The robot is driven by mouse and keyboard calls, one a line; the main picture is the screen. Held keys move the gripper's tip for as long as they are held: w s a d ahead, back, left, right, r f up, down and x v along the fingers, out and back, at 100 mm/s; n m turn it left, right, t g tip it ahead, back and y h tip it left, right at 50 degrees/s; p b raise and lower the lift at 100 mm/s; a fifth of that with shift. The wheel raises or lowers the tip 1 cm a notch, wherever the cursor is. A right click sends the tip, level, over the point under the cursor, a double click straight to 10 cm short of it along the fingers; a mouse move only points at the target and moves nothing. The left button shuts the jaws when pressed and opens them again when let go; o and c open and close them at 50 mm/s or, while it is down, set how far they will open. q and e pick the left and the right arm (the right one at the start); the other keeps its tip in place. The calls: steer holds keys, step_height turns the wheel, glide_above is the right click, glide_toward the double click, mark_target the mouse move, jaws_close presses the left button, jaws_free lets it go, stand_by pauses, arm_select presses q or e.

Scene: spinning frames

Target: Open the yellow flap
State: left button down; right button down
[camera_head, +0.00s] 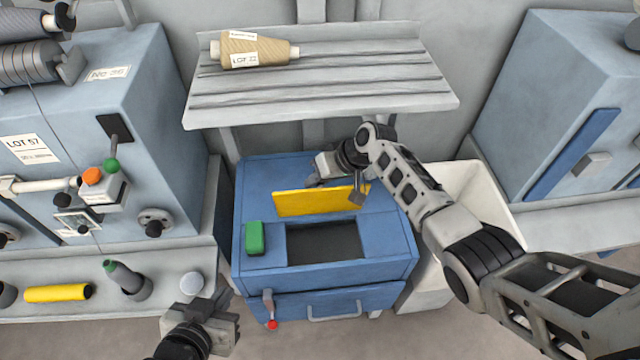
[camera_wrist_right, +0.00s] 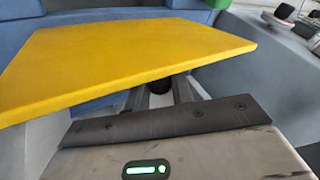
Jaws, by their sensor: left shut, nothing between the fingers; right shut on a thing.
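The yellow flap (camera_head: 305,201) stands raised, roughly upright, at the back edge of a dark rectangular opening (camera_head: 322,243) in the top of the blue box (camera_head: 262,208). My right gripper (camera_head: 356,192) is at the flap's right end, shut on it, with its wrist behind the flap. In the right wrist view the flap (camera_wrist_right: 130,62) spans the upper picture and partly hides the fingers. My left gripper (camera_head: 222,312) is shut and empty, low in the head view, in front of the box and to its left.
A green block (camera_head: 255,238) sits on the box top, left of the opening. A red-tipped lever (camera_head: 269,308) and a drawer handle (camera_head: 335,312) are on its front. A slatted shelf (camera_head: 330,85) with a thread cone (camera_head: 255,50) overhangs behind. A white bin (camera_head: 470,185) stands at right.

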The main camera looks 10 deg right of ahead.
steer(key=shift+w+d+r, duration=0.15)
steer(key=shift+w+d, duration=0.05)
arm_select(q)
steer(key=w+d+r+m+g+h, duration=0.1)
steer(key=w+d+m+g+h, duration=0.15)
steer(key=d+m, duration=0.65)
steer(key=w+d+r+m+g+h, duration=0.1)
steer(key=d+r+m+g, duration=0.15)
steer(key=d+m, duration=0.6)
steer(key=m+t+y, duration=0.6)
steer(key=m+y, duration=0.1)
steer(key=m, duration=0.9)
glide_toward(322, 199)
step_height(322, 199, down, 4)
steer(key=w, duration=0.3)
steer(key=shift+w+a+r+n+h, duration=0.2)
steer(key=shift+w+r+n+h, duration=0.1)
steer(key=shift+w, duration=0.1)
steer(key=shift+w+r, duration=0.1)
steer(key=shift+w, duration=0.35)
